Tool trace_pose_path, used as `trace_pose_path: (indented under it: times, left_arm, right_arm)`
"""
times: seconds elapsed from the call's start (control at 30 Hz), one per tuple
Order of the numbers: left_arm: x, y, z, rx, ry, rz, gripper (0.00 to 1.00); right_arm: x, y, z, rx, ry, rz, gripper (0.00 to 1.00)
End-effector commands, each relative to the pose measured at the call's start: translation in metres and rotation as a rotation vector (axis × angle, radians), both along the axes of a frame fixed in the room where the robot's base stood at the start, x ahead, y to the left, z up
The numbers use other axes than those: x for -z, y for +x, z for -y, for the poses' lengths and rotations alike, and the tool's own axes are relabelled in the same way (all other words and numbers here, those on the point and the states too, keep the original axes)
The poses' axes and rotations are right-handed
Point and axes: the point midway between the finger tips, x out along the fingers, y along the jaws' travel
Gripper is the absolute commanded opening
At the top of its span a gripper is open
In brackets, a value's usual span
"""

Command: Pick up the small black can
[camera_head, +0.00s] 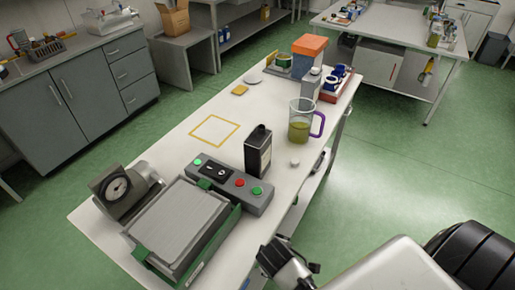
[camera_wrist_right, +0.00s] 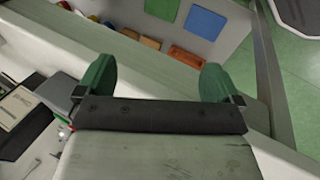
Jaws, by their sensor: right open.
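The small black can (camera_head: 258,152) stands upright on the white table, with a light label on its front and a dark cap. It is just behind the grey control box with buttons. My right arm comes in at the bottom of the head view, in front of the table's right edge and well apart from the can. In the right wrist view my right gripper (camera_wrist_right: 155,82) is open, its two green fingers wide apart with nothing between them. I cannot make out the can in that view. My left gripper is not in view.
A control box (camera_head: 230,182), a scale (camera_head: 180,228) and a round gauge (camera_head: 117,188) crowd the near table. A jug (camera_head: 300,121) of yellow-green liquid and a small white cap (camera_head: 294,162) are right of the can. A yellow outlined square (camera_head: 214,130) to its left is empty.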

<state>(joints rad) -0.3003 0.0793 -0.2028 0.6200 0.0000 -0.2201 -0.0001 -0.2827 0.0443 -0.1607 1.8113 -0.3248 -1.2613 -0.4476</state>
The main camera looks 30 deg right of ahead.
Motion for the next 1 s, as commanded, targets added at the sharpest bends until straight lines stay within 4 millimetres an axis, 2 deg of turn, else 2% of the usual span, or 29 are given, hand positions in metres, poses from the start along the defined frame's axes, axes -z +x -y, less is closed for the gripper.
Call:
trace_pose_path:
  times: [0.03, 0.17, 0.23, 0.27, 0.67, 0.83, 1.0]
  left_arm:
    - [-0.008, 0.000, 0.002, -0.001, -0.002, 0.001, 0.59]
    - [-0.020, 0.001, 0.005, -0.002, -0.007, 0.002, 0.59]
    - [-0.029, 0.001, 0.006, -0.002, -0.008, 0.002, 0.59]
    - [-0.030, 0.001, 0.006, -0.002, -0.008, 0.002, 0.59]
    - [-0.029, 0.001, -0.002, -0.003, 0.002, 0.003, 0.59]
    - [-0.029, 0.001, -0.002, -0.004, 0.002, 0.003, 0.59]
    - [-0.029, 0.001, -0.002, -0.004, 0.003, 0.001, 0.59]
  right_arm:
    - [-0.021, 0.003, 0.001, -0.001, -0.011, 0.009, 0.96]
    - [-0.063, 0.009, 0.006, -0.011, -0.053, 0.020, 0.96]
    - [-0.093, 0.016, 0.011, -0.035, -0.102, 0.023, 0.96]
    - [-0.098, 0.020, 0.013, -0.053, -0.130, 0.018, 0.96]
    - [-0.099, 0.095, 0.020, -0.387, -0.516, -0.123, 0.96]
    - [-0.106, 0.141, 0.016, -0.591, -0.740, -0.237, 0.96]
    - [-0.124, 0.193, 0.006, -0.831, -1.010, -0.404, 0.96]
